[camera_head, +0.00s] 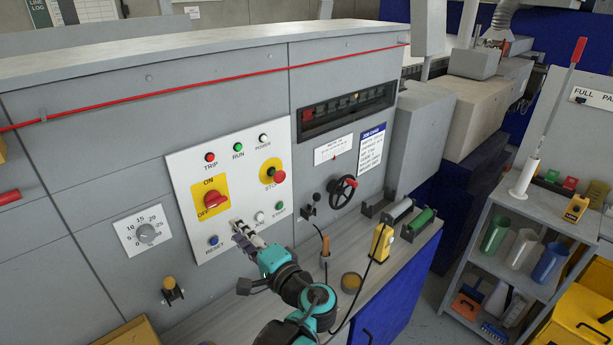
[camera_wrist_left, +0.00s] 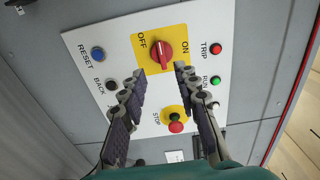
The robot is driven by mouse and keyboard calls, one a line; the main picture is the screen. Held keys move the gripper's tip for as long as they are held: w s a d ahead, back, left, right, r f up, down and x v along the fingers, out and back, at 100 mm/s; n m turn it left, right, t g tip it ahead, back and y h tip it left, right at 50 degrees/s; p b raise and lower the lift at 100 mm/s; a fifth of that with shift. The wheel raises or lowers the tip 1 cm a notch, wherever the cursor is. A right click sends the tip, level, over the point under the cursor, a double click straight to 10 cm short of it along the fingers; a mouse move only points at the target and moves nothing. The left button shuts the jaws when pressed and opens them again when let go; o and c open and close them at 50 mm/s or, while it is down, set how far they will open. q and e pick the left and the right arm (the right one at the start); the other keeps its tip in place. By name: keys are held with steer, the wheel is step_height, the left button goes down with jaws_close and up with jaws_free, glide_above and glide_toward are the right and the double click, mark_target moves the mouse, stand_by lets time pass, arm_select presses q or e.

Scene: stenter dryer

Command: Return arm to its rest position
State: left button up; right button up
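My left gripper (camera_head: 246,238) is in front of the white control panel (camera_head: 185,175), at its lower middle, with the teal arm reaching up from the bottom. In the left wrist view its two fingers (camera_wrist_left: 154,80) stand apart with nothing between them, so it is open. The red ON/OFF rotary switch (camera_head: 214,201) shows just above it, on a yellow plate, and in the wrist view (camera_wrist_left: 163,55) just beyond the fingertips. No contact with the switch shows. The gripper hides part of the panel's lower row. My right gripper is not in view.
The red stop button (camera_head: 279,177) sticks out right of the gripper. A handwheel (camera_head: 343,189), a yellow handheld device (camera_head: 382,241) with a cable and two rollers are near the ledge (camera_head: 400,262). A shelf cart (camera_head: 548,235) stands at right.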

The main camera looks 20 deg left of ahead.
arm_select(q)
steer(key=s+d+f+n+g+h+b, duration=0.1)
steer(key=s+d+f+h+b, duration=0.2)
steer(key=f, duration=0.5)
steer(key=s+f+n+g+h+b, duration=0.1)
steer(key=s+f+h+b, duration=0.15)
steer(key=f+h, duration=0.4)
steer(key=s+d+f+n+h+b, duration=0.1)
steer(key=s+d+f+h, duration=0.1)
steer(key=d, duration=0.4)
steer(key=s+d+f+n+t+h+b, duration=0.1)
steer(key=s+d+f+n+h, duration=0.1)
steer(key=d+f+h, duration=0.2)
steer(key=shift+d+f, duration=0.75)
steer(key=shift+d, duration=0.4)
